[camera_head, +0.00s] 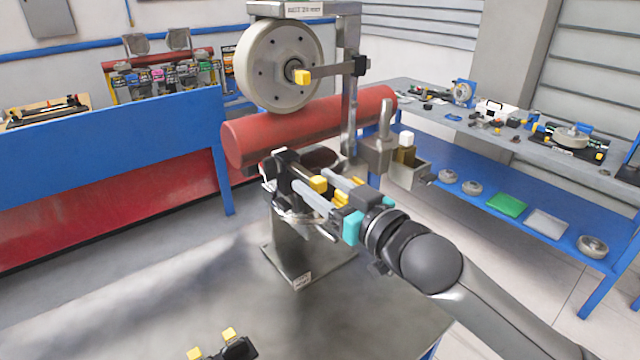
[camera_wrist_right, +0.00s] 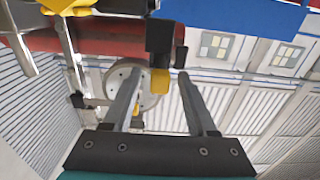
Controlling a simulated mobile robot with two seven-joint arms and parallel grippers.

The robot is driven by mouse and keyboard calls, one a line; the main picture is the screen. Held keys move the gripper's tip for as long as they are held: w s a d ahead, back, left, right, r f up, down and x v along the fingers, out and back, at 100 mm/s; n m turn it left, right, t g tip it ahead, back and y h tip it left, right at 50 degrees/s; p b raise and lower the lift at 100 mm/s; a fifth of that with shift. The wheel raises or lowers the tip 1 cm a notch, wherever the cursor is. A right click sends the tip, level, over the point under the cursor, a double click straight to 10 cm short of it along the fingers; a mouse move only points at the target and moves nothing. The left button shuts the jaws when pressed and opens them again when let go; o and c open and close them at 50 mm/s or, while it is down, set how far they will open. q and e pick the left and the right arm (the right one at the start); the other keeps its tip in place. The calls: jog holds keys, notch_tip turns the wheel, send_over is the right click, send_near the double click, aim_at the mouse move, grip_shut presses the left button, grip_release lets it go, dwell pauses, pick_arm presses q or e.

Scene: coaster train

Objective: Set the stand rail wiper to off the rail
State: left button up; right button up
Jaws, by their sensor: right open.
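The stand holds a thick red rail (camera_head: 310,122) below a large pale wheel (camera_head: 272,50). The part that I take for the wiper, a black piece with a yellow block (camera_head: 318,183), is at the near side of the rail. My right gripper (camera_head: 308,178) is open there, its two grey fingers pointing at the stand. In the right wrist view the wiper's black arm (camera_wrist_right: 158,35) and yellow end (camera_wrist_right: 160,80) show between the open fingers (camera_wrist_right: 159,74), with no clear grip. The fingers partly hide the wiper in the head view. My left gripper is not in view.
A lever with a yellow knob (camera_head: 302,77) sits at the wheel. A grey box (camera_head: 408,172) with a white-topped lever is right of the post. A black piece with yellow blocks (camera_head: 238,348) is at the bottom. The grey table (camera_head: 180,300) is otherwise mostly clear.

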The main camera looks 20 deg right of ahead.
jog(key=shift+s, duration=0.1)
jog(key=p+v, duration=0.3)
jog(key=v, duration=1.2)
dwell(0.4)
dwell(0.5)
